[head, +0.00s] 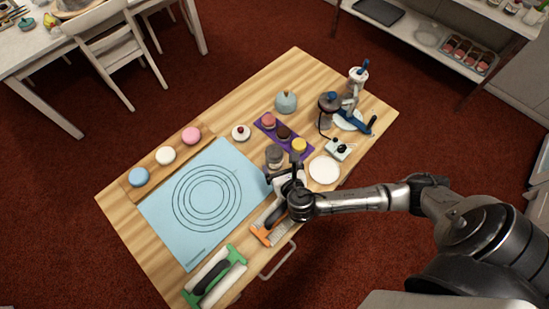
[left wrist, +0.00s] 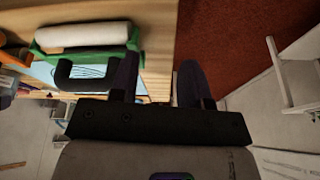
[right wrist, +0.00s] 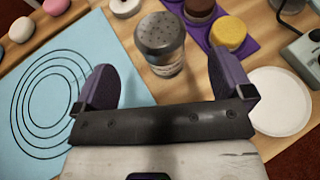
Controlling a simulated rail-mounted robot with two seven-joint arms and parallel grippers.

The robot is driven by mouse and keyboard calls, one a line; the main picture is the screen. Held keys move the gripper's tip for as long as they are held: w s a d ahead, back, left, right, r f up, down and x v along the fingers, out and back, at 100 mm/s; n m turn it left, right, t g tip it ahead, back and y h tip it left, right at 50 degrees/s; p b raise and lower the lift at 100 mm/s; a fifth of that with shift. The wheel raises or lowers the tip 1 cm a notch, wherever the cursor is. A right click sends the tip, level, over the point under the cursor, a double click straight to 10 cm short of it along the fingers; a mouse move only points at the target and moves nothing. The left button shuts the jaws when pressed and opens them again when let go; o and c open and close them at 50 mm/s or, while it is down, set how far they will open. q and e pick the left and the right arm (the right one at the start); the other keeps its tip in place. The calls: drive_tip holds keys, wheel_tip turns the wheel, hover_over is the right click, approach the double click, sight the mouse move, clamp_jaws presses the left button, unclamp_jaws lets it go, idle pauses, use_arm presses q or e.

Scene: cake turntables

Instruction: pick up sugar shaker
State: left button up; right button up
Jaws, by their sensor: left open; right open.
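The sugar shaker (head: 275,155), a clear jar with a grey perforated lid, stands upright on the wooden table beside the blue mat. In the right wrist view the shaker (right wrist: 162,42) is just beyond the fingertips, between their lines, with a gap to each finger. My right gripper (right wrist: 162,80) is open and empty. In the head view my right gripper (head: 287,172) is close to the shaker on its near side. My left gripper (left wrist: 157,78) is open and empty near the table edge by a white roller with a green frame (left wrist: 85,36); it is not in the head view.
A blue mat (head: 158,212) with printed circles lies left of the shaker. A purple tray (head: 267,124) with small cakes is just behind it. A white round plate (head: 324,170) lies to the right. An orange-handled tool (head: 262,235) lies in front.

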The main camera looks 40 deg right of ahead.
sight(277, 157)
drive_tip(key=shift+b+x, duration=0.55)
drive_tip(key=shift+x, duration=3.05)
drive_tip(key=shift+w+r, duration=0.1)
drive_tip(key=shift+r, duration=0.05)
drive_tip(key=c, duration=1.1)
